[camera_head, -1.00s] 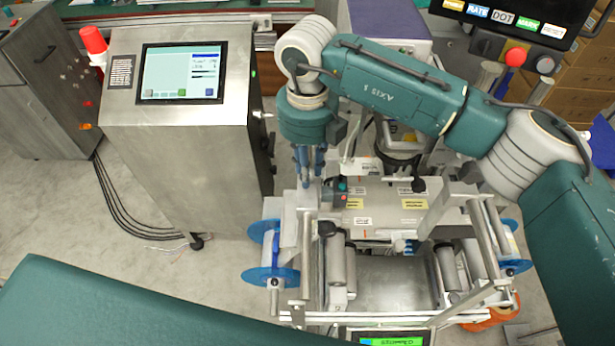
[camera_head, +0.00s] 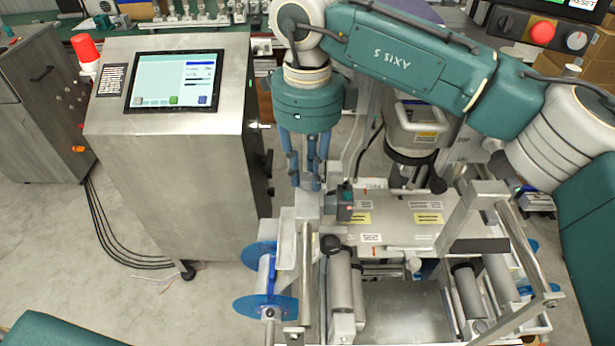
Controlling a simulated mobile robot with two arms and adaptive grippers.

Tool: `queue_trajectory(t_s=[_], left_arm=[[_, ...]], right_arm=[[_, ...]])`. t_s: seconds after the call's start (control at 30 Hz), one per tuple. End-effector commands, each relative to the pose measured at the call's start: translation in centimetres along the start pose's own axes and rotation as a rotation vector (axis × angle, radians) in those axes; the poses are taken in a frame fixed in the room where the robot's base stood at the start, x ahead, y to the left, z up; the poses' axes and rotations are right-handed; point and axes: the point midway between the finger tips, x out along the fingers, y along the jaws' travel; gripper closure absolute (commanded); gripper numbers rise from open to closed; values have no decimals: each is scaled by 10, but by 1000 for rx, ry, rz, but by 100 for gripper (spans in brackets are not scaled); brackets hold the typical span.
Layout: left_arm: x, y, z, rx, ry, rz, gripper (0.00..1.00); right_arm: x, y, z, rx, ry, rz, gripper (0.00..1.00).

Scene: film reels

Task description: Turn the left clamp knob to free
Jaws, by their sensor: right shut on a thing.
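My right gripper (camera_head: 306,186), with blue fingers, points down at the back left corner of the reel machine (camera_head: 395,215). It is shut on a small part there, which looks like the left clamp knob; the fingers hide most of it, and its turn position cannot be read. A black ball knob (camera_head: 331,244) stands on the machine in front of the gripper, apart from it. Another black knob (camera_head: 438,184) stands farther right. My left gripper is out of view.
A small grey box with buttons (camera_head: 345,205) sits close to the right of the fingers. A blue reel (camera_head: 264,305) hangs at the machine's left side. A steel cabinet with a screen (camera_head: 175,150) stands to the left. Metal bars (camera_head: 525,250) rise at the right.

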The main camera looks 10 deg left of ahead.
Motion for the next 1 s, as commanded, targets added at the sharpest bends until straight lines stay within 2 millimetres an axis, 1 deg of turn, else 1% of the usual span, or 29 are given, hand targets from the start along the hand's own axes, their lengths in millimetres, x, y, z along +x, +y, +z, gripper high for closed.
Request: queue_trajectory(t_s=[0.03,0.2,0.6,0.8,1.0], left_arm=[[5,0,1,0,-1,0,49],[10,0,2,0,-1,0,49],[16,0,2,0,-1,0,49],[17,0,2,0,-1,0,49],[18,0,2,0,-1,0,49]], right_arm=[[1,-1,0,-44,0,-2,100],[1,-1,0,-205,1,-2,100],[0,-1,0,-569,0,-2,100],[-1,-1,0,-712,0,-2,100],[-1,-1,0,-806,0,-3,100]])
